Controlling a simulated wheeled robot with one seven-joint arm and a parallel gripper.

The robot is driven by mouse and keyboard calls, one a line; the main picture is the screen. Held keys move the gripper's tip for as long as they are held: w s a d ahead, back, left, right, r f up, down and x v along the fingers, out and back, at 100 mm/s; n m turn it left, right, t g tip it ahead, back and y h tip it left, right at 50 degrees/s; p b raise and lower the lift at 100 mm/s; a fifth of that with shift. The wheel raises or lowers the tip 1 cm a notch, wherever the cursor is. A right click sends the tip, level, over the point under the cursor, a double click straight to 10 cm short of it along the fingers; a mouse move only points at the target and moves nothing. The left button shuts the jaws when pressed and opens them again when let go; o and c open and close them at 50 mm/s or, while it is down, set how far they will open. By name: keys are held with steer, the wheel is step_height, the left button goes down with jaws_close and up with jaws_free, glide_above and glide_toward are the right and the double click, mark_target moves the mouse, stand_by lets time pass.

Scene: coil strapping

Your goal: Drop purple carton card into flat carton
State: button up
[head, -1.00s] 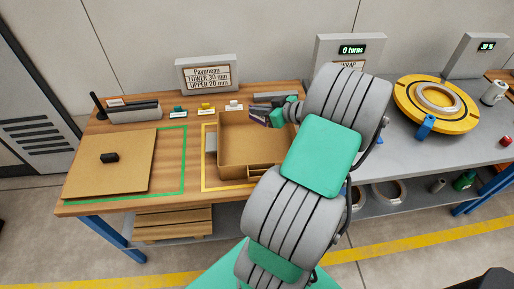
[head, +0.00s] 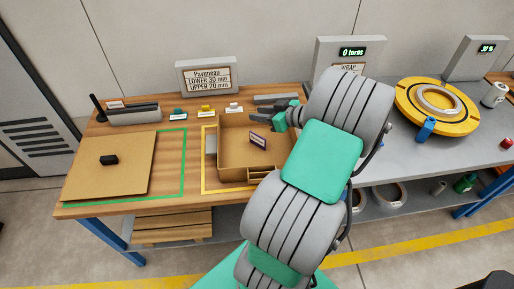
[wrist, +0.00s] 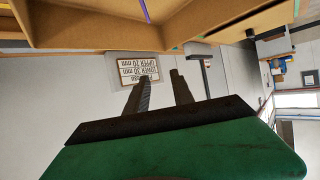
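The purple carton card (head: 258,141) is a small dark purple piece with a pale edge. It shows tilted within the outline of the flat carton (head: 240,119), a brown open-topped box on the wooden bench; I cannot tell whether it rests on the floor or is in the air. My gripper (head: 254,118) is over the far right part of the carton, apart from the card. In the wrist view its two fingers (wrist: 162,76) are spread with nothing between them. A thin purple strip at the top there looks like the card's edge.
A brown board (head: 120,175) with a black block (head: 109,160) lies on the left of the bench. Small coloured items and a sign (head: 208,75) stand along the back. A yellow turntable (head: 437,104) with a coil is on the grey table at right.

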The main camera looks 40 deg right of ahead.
steer(key=v, duration=0.6)
steer(key=shift+s+b, duration=0.35)
steer(key=shift+r, duration=0.15)
steer(key=w+a+g, duration=0.3)
steer(key=a, duration=0.7)
steer(key=w+a+g, duration=0.3)
steer(key=a+g, duration=0.1)
steer(key=a, duration=0.6)
steer(key=s+a+r+m+g+h, duration=0.1)
steer(key=s+a+m+g+h, duration=0.1)
steer(key=s+a, duration=0.8)
steer(key=a, duration=0.2)
steer(key=shift+a+r+p, duration=0.3)
steer(key=shift+r+p, duration=0.1)
